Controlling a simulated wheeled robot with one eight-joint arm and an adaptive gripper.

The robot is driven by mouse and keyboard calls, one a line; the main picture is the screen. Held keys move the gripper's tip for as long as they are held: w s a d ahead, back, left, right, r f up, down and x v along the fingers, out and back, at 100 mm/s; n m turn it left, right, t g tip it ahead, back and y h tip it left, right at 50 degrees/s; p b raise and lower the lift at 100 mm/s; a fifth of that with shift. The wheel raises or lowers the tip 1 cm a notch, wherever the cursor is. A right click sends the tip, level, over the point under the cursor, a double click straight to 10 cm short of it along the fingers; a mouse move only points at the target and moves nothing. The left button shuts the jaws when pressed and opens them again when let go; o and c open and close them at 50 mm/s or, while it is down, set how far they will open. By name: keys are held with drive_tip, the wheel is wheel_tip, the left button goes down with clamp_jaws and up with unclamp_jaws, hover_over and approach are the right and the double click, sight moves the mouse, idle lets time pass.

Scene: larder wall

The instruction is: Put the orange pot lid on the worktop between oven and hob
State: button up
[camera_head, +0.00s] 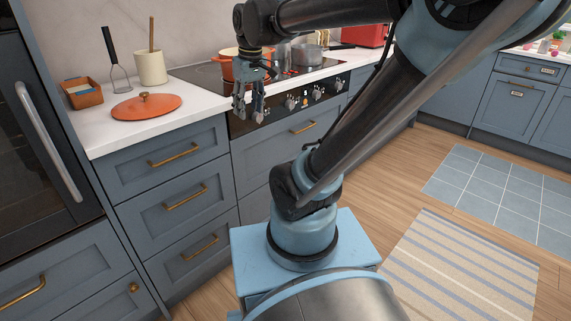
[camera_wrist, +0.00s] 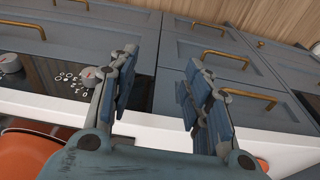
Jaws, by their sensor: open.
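The orange pot lid (camera_head: 146,106), with a brass knob, lies flat on the white worktop (camera_head: 99,134) between the oven (camera_head: 40,130) and the hob (camera_head: 205,76). My gripper (camera_head: 242,112) points down in front of the hob's front edge, to the right of the lid and apart from it. In the wrist view my gripper (camera_wrist: 160,85) is open, with nothing between its fingers. A small orange patch at the lower right of the wrist view may be the lid; most of it is hidden.
An orange pot (camera_head: 227,68) stands on the hob, beside my gripper; it also shows in the wrist view (camera_wrist: 25,155). A grey saucepan (camera_head: 307,55) is further right.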

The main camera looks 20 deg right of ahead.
drive_tip(key=s+d+f+m, duration=0.2)
drive_tip(key=s+d+f, duration=0.2)
drive_tip(key=f, duration=0.3)
drive_tip(key=s+d+f+m, duration=0.3)
drive_tip(key=s+d+f, duration=0.2)
drive_tip(key=s+f, duration=0.2)
drive_tip(key=shift+s+f+m+h, duration=0.2)
drive_tip(key=shift+f+m+h, duration=0.15)
drive_tip(key=shift+f, duration=0.35)
drive_tip(key=shift+w+f, duration=0.2)
drive_tip(key=shift+w, duration=0.25)
idle(0.6)
